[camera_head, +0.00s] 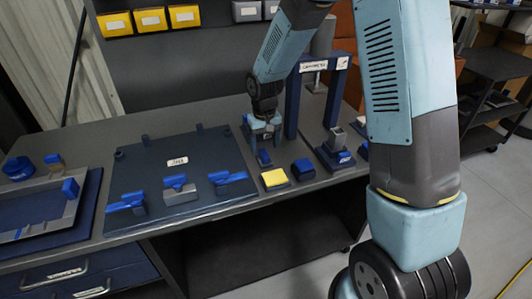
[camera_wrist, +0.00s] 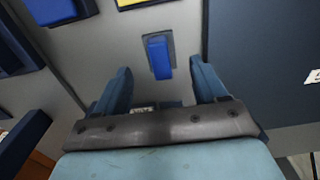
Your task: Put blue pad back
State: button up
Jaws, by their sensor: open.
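A narrow blue piece (camera_head: 264,158) sits on a small grey plate on the bench, just in front of my gripper (camera_head: 263,127). In the wrist view, this blue piece (camera_wrist: 159,55) lies ahead of the gap between the fingers of my gripper (camera_wrist: 160,82), apart from them. My gripper is open and empty, pointing down near the bench. A broader dark blue block (camera_head: 303,169) stands to its right, beside a yellow-topped block (camera_head: 275,179). I cannot tell which blue piece is the blue pad.
A dark blue board (camera_head: 178,161) with several blue-handled clamps lies to the left. A blue frame (camera_head: 293,101) stands close to the right of my gripper. A grey tray (camera_head: 70,215) is at far left. Yellow bins (camera_head: 150,21) hang at the back.

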aim_at(265, 154)
notch_tip(265, 154, up, 6)
jog(key=shift+r, duration=0.25)
jog(key=s+d+r+m+t, duration=0.1)
jog(key=s+d+r, duration=0.45)
jog(key=r, duration=0.25)
jog(key=s+d+r+m+t, duration=0.1)
jog(key=s+d+r+t, duration=0.1)
jog(key=s+d+r, duration=0.35)
jog(key=s+d+r+t, duration=0.1)
jog(key=s+d+r, duration=0.3)
jog(key=s, duration=0.3)
jog(key=s+d+r+m+t, duration=0.1)
jog(key=s+d+r, duration=0.3)
jog(key=s, duration=0.3)
jog(key=shift+s+r+t, duration=0.25)
jog(key=shift+s+t, duration=0.05)
jog(key=shift+c, duration=0.5)
